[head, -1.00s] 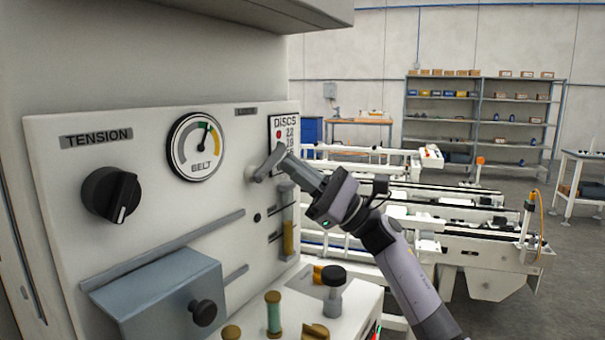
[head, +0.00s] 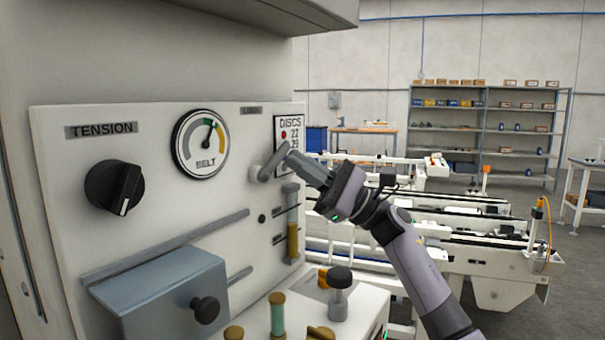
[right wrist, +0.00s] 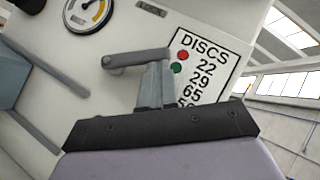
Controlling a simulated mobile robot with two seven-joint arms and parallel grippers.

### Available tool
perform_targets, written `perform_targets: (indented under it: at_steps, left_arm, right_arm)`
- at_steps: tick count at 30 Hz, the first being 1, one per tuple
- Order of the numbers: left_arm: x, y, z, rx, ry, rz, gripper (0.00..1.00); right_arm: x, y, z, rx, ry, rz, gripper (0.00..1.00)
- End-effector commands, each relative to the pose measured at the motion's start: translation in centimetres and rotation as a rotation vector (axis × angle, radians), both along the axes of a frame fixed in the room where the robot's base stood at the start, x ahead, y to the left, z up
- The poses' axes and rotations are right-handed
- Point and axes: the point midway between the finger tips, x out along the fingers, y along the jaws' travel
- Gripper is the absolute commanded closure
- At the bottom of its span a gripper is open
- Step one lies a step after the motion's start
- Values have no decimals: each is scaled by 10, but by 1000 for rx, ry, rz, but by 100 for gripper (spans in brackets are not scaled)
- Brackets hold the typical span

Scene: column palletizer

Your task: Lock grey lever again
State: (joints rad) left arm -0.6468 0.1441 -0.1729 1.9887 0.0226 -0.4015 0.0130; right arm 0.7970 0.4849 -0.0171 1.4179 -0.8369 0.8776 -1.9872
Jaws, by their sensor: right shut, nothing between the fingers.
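The grey lever (head: 271,164) sits on the upper right of the white panel. In the head view it slants up and to the right from its round pivot. In the right wrist view the lever (right wrist: 137,59) reaches from its pivot at the left to the edge of the DISCS card. My right gripper (head: 291,158) is shut and empty, with its fingertips at the lever's free end. The right wrist view shows the fingertips (right wrist: 157,72) just under that end; whether they touch it I cannot tell. My left gripper is not in view.
The DISCS card (head: 289,134) is right behind the lever. The belt gauge (head: 200,145) and black tension knob (head: 115,187) are to the left. Below are a grey-blue box (head: 160,290) with a black knob and a black-capped post (head: 339,292). Conveyors (head: 440,215) stand behind.

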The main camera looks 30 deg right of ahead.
Motion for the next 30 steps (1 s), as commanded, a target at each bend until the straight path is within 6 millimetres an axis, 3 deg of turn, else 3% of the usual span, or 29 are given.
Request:
perform_targets:
  at_steps: [11, 21, 30]
  left_arm:
    - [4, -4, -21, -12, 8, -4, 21]
    - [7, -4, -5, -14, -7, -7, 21]
    - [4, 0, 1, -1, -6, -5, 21]
  right_arm:
    - [-3, 3, 19, -235, -131, -2, 100]
    - [-7, 13, 44, -517, -279, -2, 100]
    - [-13, 23, 55, -720, -385, 1, 100]
